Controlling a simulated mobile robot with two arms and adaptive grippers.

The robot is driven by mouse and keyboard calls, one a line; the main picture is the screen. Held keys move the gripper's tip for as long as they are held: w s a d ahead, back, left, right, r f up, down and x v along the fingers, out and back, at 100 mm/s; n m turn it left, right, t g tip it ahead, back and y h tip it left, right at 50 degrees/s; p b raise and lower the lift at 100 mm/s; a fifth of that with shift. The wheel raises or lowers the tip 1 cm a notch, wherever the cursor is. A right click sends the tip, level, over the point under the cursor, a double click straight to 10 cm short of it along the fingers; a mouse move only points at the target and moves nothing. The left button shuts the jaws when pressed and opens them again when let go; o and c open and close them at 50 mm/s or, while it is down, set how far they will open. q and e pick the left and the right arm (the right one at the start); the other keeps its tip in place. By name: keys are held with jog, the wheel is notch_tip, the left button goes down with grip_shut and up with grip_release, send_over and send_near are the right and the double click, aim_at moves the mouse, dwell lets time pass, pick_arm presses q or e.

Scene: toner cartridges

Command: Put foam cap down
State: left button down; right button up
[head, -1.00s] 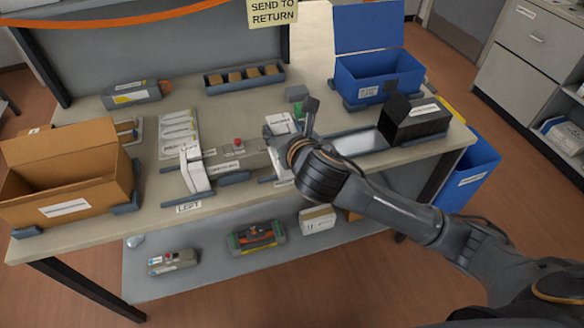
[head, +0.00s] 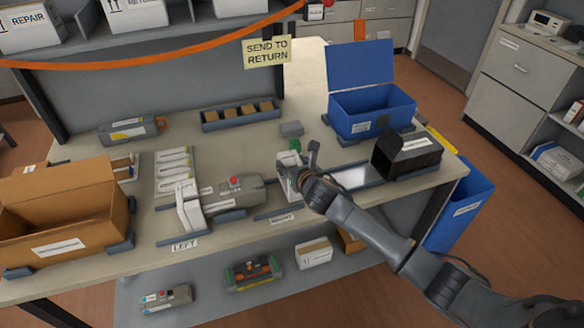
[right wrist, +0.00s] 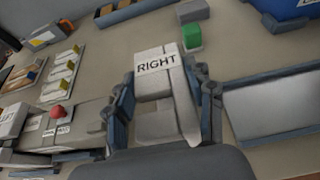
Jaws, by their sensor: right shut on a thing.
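The white foam cap (head: 284,186) has a "RIGHT" label that shows in the right wrist view (right wrist: 158,62). My right gripper (right wrist: 165,98) is shut on it, with one finger along each side. In the head view my right gripper (head: 302,174) is over the table, right of the grey toner cartridge (head: 236,196) with a red knob. I cannot tell whether the cap's underside touches the table. Another white foam cap (head: 189,207) stands at the cartridge's left end. My left gripper is not in view.
A green block (head: 295,145) and a grey block (head: 291,129) lie just behind the held cap. A grey tray (head: 354,178) and a black open box (head: 408,155) are to the right.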

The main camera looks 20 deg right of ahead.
jog(key=shift+f, duration=1.05)
jog(key=o, duration=0.9)
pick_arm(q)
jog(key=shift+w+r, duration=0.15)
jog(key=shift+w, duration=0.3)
pick_arm(e)
jog(key=shift+o, duration=0.2)
jog(key=shift+r, duration=0.25)
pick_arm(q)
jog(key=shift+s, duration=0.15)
pick_arm(e)
jog(key=v, duration=1.2)
jog(key=shift+s+a, duration=0.1)
